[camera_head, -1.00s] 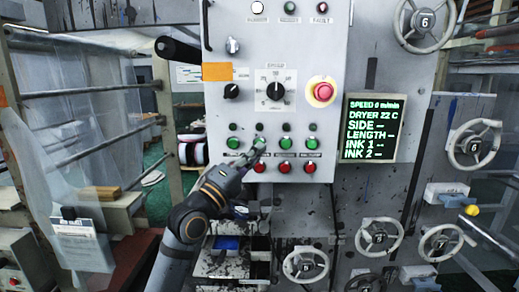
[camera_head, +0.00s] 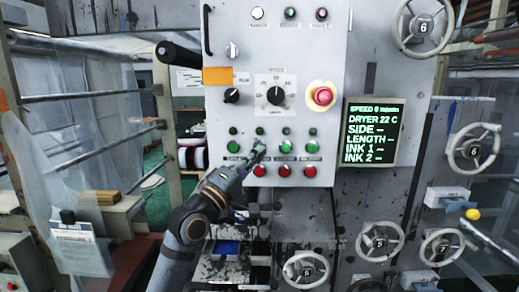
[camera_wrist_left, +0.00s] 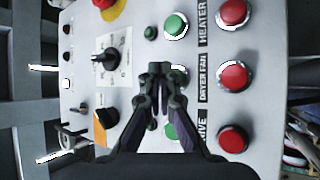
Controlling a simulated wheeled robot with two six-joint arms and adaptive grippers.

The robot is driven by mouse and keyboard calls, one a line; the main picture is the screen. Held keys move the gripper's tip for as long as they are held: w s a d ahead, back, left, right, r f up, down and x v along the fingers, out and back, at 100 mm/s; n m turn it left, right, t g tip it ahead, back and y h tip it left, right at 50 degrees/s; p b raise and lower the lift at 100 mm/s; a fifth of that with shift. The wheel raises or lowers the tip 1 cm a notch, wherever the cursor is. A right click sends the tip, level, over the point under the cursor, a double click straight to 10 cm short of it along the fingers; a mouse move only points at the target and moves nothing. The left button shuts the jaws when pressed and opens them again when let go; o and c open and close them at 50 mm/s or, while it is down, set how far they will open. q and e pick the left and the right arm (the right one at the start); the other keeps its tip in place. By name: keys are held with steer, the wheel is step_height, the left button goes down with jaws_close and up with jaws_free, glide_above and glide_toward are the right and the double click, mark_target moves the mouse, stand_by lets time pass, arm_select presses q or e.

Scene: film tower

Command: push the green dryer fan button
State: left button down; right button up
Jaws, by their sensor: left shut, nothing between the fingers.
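The green dryer fan button (camera_head: 259,144) is second from the left in the row of green buttons on the grey control panel. In the left wrist view the green dryer fan button (camera_wrist_left: 182,76) sits beside the DRYER FAN label, partly hidden behind my fingers. My left gripper (camera_head: 256,154) is shut and empty, its tips at the lower edge of that button in the head view. The gripper (camera_wrist_left: 160,80) fills the middle of the wrist view. I cannot tell whether the tips touch the button. My right gripper is not in view.
A red dryer fan button (camera_wrist_left: 232,75) lies under the green one. Green drive (camera_wrist_left: 171,131) and heater (camera_wrist_left: 175,26) buttons flank it. A red emergency knob (camera_head: 322,96) and a speed dial (camera_head: 275,93) are above. A display (camera_head: 370,132) reads dryer 22 C.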

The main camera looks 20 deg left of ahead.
arm_select(q)
steer(key=shift+w, duration=0.2)
stand_by(0.5)
steer(key=shift+w+a, duration=0.1)
steer(key=shift+w, duration=0.1)
steer(key=shift+w+a, duration=0.15)
steer(key=shift+w, duration=0.3)
stand_by(0.7)
steer(key=shift+s, duration=0.15)
steer(key=shift+s+d, duration=0.25)
steer(key=shift+s, duration=0.45)
steer(key=shift+p, duration=0.3)
